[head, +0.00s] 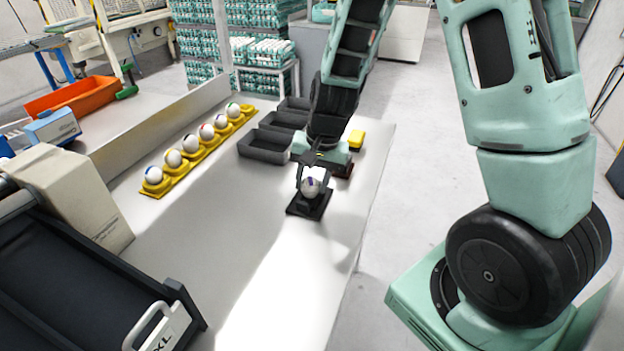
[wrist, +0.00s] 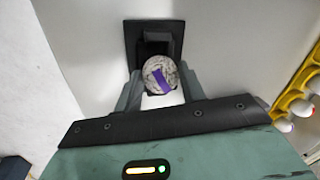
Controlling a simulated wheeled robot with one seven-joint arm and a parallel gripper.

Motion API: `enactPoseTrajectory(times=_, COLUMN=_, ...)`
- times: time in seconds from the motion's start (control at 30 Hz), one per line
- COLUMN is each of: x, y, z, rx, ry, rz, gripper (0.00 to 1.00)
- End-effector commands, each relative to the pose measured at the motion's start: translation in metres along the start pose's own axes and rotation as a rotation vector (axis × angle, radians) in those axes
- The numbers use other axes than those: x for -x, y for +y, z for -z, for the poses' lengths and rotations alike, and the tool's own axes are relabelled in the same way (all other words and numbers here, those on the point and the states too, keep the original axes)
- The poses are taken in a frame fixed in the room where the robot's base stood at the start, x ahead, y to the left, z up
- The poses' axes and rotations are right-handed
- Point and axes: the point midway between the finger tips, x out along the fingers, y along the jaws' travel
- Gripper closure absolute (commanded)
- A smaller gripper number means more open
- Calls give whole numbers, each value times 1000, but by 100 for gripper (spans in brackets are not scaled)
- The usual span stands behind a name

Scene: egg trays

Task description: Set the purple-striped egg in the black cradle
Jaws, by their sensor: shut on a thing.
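The purple-striped egg (head: 311,186) is pale with a purple band. It also shows in the wrist view (wrist: 158,75), between the two fingers. My gripper (head: 312,183) is shut on it; the fingers show on both sides of the egg in the wrist view (wrist: 160,85). The black cradle (head: 308,208) is on the table directly below the egg in the head view. In the wrist view the cradle (wrist: 135,48) shows behind and around the egg. I cannot tell whether the egg touches the cradle.
A yellow rack (head: 207,155) with several striped eggs stands to the left on the white table (head: 225,235). Dark grey bins (head: 266,147) lie behind the gripper. The table in front of the cradle is clear.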

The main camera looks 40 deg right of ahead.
Motion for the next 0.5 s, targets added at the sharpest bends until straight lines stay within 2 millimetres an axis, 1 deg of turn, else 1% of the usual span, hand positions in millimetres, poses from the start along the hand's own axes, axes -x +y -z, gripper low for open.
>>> enactPoseTrajectory(times=0.27, x=-2, y=0, z=0, rx=0, ry=0, rz=0, gripper=67)
enactPoseTrajectory(times=0.3, x=-2, y=0, z=0, rx=0, ry=0, rz=0, gripper=49)
enactPoseTrajectory(times=0.33, x=-2, y=0, z=0, rx=0, ry=0, rz=0, gripper=41)
enactPoseTrajectory(times=0.37, x=-2, y=0, z=0, rx=0, ry=0, rz=0, gripper=35)
enactPoseTrajectory(times=0.5, x=-2, y=0, z=0, rx=0, ry=0, rz=0, gripper=35)
